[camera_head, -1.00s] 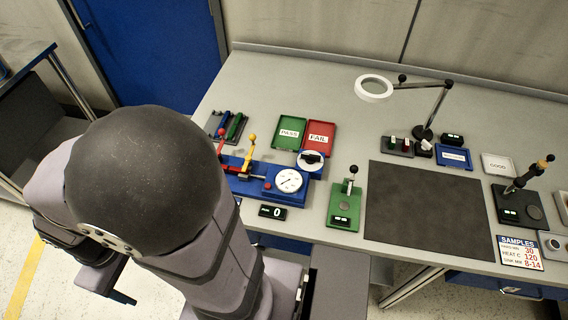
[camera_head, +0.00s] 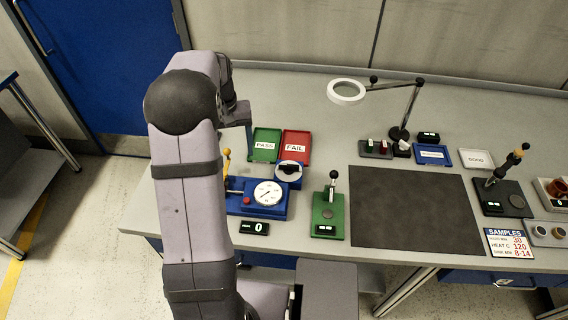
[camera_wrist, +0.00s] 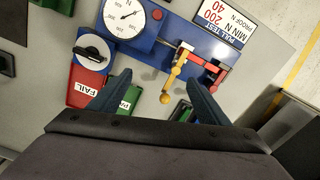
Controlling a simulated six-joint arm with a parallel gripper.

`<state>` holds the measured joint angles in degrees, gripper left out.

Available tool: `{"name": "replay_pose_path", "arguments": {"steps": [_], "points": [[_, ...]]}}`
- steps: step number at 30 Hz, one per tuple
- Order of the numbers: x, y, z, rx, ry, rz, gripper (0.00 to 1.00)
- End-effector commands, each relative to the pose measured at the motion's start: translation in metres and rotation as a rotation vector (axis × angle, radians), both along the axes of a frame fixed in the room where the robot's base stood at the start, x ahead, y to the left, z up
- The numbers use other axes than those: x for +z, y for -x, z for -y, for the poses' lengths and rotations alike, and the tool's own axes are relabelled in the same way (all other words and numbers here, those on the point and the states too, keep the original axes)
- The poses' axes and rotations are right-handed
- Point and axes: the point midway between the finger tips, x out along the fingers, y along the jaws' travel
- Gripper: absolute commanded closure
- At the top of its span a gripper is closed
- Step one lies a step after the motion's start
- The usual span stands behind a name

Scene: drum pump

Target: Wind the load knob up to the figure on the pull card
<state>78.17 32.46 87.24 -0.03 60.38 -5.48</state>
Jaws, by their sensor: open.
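The load knob (camera_head: 290,168) is a black bar handle on a white round dial, on a blue base. In the wrist view the knob (camera_wrist: 92,50) lies at upper left, outside my left-hand finger and apart from it. The pull card (camera_wrist: 228,22) reads upside down: MIN N 40 and PROOF N 200. My gripper (camera_wrist: 158,78) is open and empty above the bench, with its fingers pointing toward the pull tester's yellow-knobbed lever (camera_wrist: 172,82). In the head view my arm hides part of the tester. The dial's setting is too small to read.
A round white gauge (camera_head: 268,193) sits on the blue tester beside the knob. A small display (camera_head: 255,228) in front reads 0. Green PASS (camera_head: 265,146) and red FAIL (camera_head: 296,147) trays lie behind. A green lever fixture (camera_head: 328,215) stands to the right, then a dark mat (camera_head: 415,210).

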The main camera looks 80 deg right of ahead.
Motion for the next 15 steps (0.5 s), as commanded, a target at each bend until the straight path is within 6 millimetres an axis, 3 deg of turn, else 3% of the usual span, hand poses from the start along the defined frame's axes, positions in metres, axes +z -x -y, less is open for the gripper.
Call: {"name": "replay_pose_path", "arguments": {"steps": [1,6,10,15], "points": [[-0.007,0.031,0.015,-0.066,0.000,0.000,0.30],[-0.016,0.109,0.042,-0.216,0.000,0.001,0.30],[-0.020,0.142,0.049,-0.278,0.001,0.001,0.30],[-0.021,0.157,0.051,-0.304,0.001,0.001,0.30]]}}
